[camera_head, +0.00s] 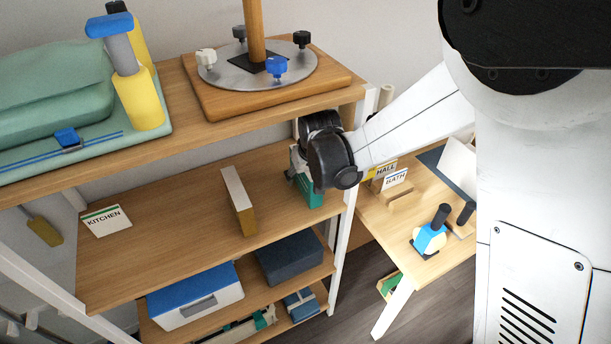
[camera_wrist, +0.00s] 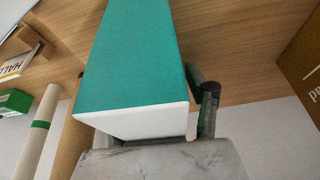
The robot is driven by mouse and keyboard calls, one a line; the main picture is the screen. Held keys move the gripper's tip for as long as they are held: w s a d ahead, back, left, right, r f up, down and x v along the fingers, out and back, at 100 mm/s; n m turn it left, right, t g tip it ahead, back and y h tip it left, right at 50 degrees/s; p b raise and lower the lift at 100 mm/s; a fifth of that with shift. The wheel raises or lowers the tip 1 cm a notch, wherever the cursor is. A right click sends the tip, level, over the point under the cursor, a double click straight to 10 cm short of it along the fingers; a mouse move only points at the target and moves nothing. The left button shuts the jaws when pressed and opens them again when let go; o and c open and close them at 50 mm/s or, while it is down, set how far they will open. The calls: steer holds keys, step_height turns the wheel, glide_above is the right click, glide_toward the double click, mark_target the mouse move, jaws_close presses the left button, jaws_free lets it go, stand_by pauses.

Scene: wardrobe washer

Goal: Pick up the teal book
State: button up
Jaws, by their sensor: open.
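The teal book (camera_head: 313,196) stands on the right end of the middle shelf, partly hidden behind my gripper and wrist in the head view. In the wrist view the teal book (camera_wrist: 135,55) fills the middle, showing a teal cover and a white edge. My gripper (camera_head: 302,178) is open at the book. In the wrist view one dark finger of my gripper (camera_wrist: 145,90) shows on the right of the book, and a sliver of the other shows on its left. Whether the fingers touch the book is unclear.
A mustard book (camera_head: 242,207) stands left on the same shelf (camera_head: 165,215), with bare board between. The upper shelf holds a round metal plate (camera_head: 225,75) on a wooden base. A white upright post (camera_head: 343,225) is close on the right. A dark box (camera_head: 290,257) sits below.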

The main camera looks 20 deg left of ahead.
jaws_close()
stand_by(0.3)
steer(key=shift+r, duration=0.15)
